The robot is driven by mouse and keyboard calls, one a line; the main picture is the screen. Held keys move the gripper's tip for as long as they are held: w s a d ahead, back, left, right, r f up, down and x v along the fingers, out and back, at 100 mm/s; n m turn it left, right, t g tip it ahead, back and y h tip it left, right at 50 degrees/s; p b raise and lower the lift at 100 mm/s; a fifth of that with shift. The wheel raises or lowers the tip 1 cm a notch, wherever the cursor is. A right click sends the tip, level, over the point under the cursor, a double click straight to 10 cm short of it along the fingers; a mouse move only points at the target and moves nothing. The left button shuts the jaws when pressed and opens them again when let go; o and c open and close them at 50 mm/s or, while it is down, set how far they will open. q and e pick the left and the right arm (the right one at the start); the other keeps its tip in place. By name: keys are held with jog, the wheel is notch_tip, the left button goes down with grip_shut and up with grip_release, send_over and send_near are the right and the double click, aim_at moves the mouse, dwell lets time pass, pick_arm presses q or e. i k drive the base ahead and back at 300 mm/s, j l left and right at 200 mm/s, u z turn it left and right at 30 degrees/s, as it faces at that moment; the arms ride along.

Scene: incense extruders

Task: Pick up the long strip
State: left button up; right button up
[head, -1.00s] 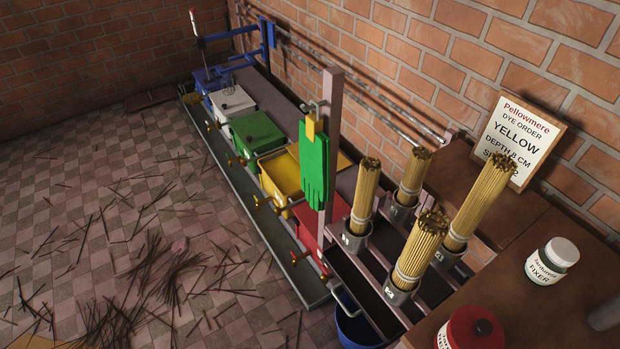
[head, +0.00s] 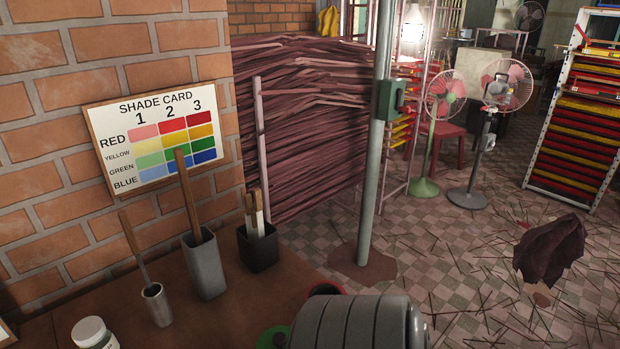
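A long brown wooden strip (head: 188,195) stands upright and tilted in a tall grey container (head: 206,267) on the brown bench at the left. A dark box (head: 258,248) beside it holds shorter wood-topped strips (head: 254,213) with pale lower parts. A small metal cup (head: 157,305) in front holds a thin tool with a brown handle (head: 130,232). The lower ends of all these are hidden inside their containers. Neither of my grippers shows in the head view.
A shade card (head: 155,135) leans on the brick wall behind the bench (head: 110,306). A white-lidded jar (head: 92,333) stands at the front. A grey ribbed rounded body (head: 350,323) fills the bottom middle. A grey pole (head: 375,150) rises right of the bench.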

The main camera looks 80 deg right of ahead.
aim_at(258, 195)
jog(key=z, duration=2)
jog(key=l, duration=0.1)
